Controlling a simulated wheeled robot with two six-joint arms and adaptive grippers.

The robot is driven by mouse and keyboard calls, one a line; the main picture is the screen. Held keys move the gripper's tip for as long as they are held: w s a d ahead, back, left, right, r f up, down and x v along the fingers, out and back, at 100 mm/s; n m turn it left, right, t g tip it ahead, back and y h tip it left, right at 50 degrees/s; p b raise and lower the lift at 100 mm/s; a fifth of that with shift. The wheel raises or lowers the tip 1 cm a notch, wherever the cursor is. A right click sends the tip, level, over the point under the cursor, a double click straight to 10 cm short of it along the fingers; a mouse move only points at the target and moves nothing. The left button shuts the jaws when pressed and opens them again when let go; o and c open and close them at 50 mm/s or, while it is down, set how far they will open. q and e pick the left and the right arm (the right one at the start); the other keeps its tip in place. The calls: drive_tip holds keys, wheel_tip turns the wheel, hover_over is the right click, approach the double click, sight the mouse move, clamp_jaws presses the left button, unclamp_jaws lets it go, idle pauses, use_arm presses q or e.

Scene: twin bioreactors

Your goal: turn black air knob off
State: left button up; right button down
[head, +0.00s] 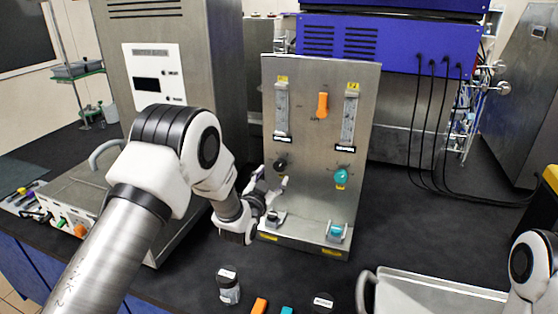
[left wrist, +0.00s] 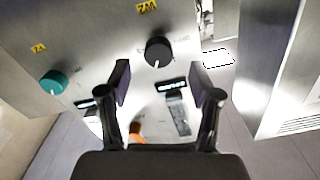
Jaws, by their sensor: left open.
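The black air knob (head: 280,165) sits on the left side of the upright steel panel (head: 310,150), below a clear flow tube. My left gripper (head: 272,181) is open just in front of the panel, close to this knob and slightly below and left of it. In the left wrist view, the black knob (left wrist: 158,50) shows a white pointer line and lies just beyond the gap between the two open fingers (left wrist: 160,80). The fingers do not appear to touch it. My right gripper is out of view; only part of that arm shows at the right edge.
A teal knob (head: 341,177) sits to the right on the same panel, with an orange part (head: 322,103) above. A capped jar (head: 228,286) stands on the dark bench in front. A metal tray (head: 430,289) lies at front right. A steel cabinet (head: 180,60) rises at left.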

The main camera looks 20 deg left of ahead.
sight(279, 166)
use_arm(q)
drive_tip(key=shift+w+d+r+p, duration=0.5)
drive_tip(key=shift+w+r+p, duration=0.15)
drive_tip(key=shift+w+r, duration=0.15)
drive_tip(key=w, duration=0.1)
drive_tip(key=w+f, duration=0.1)
drive_tip(key=w, duration=0.2)
drive_tip(key=shift+w+a+f+p, duration=0.25)
drive_tip(key=shift+w+a+p, duration=0.1)
drive_tip(key=shift+w+p, duration=0.05)
drive_tip(key=shift+s+d+r, duration=0.2)
drive_tip(key=shift+s+r, duration=0.1)
drive_tip(key=shift+s, duration=0.05)
drive_tip(key=shift+s+r, duration=0.1)
drive_tip(key=c, duration=1.1)
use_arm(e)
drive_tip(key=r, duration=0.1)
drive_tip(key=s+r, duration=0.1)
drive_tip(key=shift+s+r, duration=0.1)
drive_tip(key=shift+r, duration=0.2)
